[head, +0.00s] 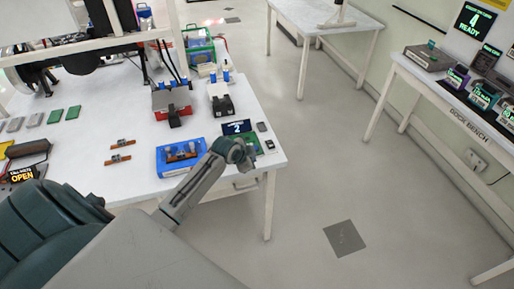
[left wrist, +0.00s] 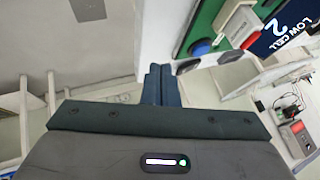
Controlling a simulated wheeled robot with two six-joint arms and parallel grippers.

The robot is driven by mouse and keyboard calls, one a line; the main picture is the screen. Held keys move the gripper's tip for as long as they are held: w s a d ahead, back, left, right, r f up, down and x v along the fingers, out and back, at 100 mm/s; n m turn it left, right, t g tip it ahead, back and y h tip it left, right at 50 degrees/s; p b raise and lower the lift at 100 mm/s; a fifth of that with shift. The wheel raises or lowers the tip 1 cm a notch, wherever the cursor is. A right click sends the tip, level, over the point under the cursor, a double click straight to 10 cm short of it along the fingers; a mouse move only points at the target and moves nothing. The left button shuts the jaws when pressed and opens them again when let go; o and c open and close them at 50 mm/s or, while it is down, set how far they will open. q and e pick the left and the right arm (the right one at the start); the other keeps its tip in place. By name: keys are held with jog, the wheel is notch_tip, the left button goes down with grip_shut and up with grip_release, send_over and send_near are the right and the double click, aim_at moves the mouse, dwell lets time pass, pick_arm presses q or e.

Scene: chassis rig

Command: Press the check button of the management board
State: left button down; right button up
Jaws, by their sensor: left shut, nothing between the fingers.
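The management board is a green board (head: 257,146) at the right front corner of the white table, with a dark display reading "2". In the left wrist view the green board (left wrist: 207,17) fills the top right, with its display (left wrist: 285,28) reading "LOW CELL 2". A round blue button (left wrist: 201,47) sits near the board's edge, beside a white part with a red end (left wrist: 249,42). No label shows which is the check button. My left gripper (left wrist: 161,68) is shut and empty, its tips beside the board and apart from the blue button. In the head view my left wrist (head: 232,152) partly covers the board.
A blue tray (head: 170,160) holding a part lies left of my wrist. A red-and-grey box (head: 171,103) and a black-and-white unit (head: 220,100) stand behind. The floor to the right is clear.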

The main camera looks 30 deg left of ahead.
pick_arm(q)
jog(key=w+a+r+m+t, duration=0.1)
jog(key=w+a+r, duration=0.3)
jog(key=w+r, duration=0.4)
jog(key=shift+a+m+t+p, duration=0.3)
jog(key=shift+m, duration=0.1)
jog(key=shift+a, duration=0.1)
notch_tip(320, 180, down, 7)
jog(key=b, duration=0.6)
jog(key=shift+f, duration=0.15)
jog(key=shift+f+b, duration=0.55)
jog(key=shift+f, duration=0.2)
